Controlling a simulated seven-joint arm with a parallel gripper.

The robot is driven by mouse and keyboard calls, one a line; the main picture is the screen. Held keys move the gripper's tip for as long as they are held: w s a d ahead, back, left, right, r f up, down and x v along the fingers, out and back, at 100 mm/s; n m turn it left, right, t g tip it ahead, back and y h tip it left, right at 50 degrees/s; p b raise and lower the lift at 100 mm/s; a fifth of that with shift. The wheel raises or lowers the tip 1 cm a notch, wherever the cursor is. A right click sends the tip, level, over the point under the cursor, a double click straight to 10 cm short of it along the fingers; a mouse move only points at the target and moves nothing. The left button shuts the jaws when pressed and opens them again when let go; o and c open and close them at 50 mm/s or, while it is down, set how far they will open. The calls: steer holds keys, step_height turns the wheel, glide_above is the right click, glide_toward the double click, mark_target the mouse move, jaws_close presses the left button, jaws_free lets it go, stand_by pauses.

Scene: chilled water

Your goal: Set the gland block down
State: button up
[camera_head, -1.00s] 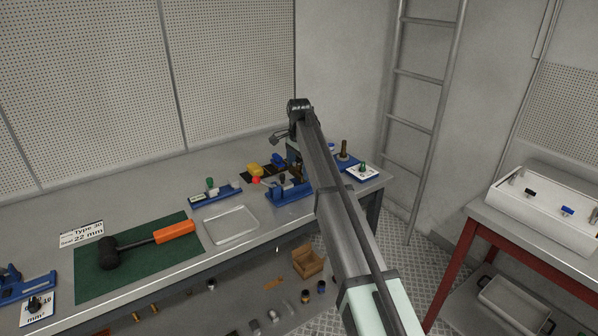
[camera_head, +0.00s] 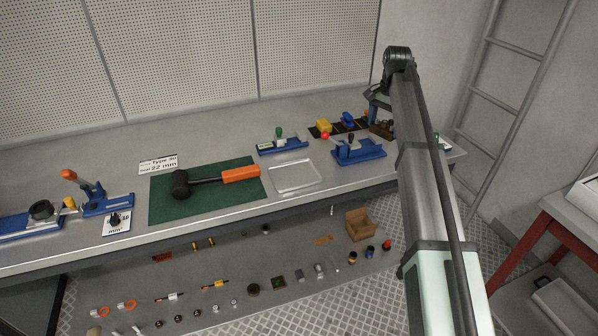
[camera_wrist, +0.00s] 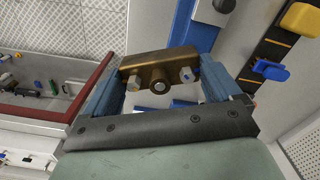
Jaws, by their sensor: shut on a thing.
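The gland block is a dark bronze block with a round boss in its middle and a bolt head on either side. In the wrist view the gland block (camera_wrist: 150,66) sits between the two blue fingers of my gripper (camera_wrist: 158,76), which is shut on it. In the head view the gland block (camera_head: 381,130) shows as a small brown shape below my gripper (camera_head: 378,108), over the right end of the bench (camera_head: 225,222). My arm partly covers this spot. I cannot tell whether the block touches the bench.
A blue fixture (camera_head: 358,151) stands just left of the block, with a dark strip holding yellow (camera_head: 323,125) and blue pieces behind it. A clear tray (camera_head: 296,178) looks empty. A mallet (camera_head: 215,182) lies on a green mat (camera_head: 172,212). Small parts lie on the lower shelf.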

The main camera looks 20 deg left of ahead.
steer(key=s+d+f+n, duration=0.3)
steer(key=s+d+f, duration=0.3)
steer(key=s+d, duration=0.35)
steer(key=s+d+f+n, duration=0.3)
steer(key=s+d+f, duration=0.45)
steer(key=d, duration=0.35)
steer(key=s+a+r+m, duration=0.15)
steer(key=a+r, duration=0.25)
steer(key=a, duration=1)
steer(key=a+r+m, duration=0.2)
steer(key=a+r, duration=0.2)
steer(key=a, duration=1)
steer(key=a+r+m, duration=0.1)
steer(key=a+r, duration=0.3)
steer(key=a, duration=0.9)
steer(key=shift+a+f+m, duration=0.3)
steer(key=shift+f+m, duration=0.7)
steer(key=shift+f, duration=0.45)
steer(key=shift+a+f+m, duration=0.25)
steer(key=shift+f+m, duration=0.7)
steer(key=shift+f, duration=0.55)
steer(key=shift+a+f+m, duration=0.3)
steer(key=shift+f+m, duration=0.7)
steer(key=shift+f, duration=0.45)
steer(key=shift+f, duration=0.15)
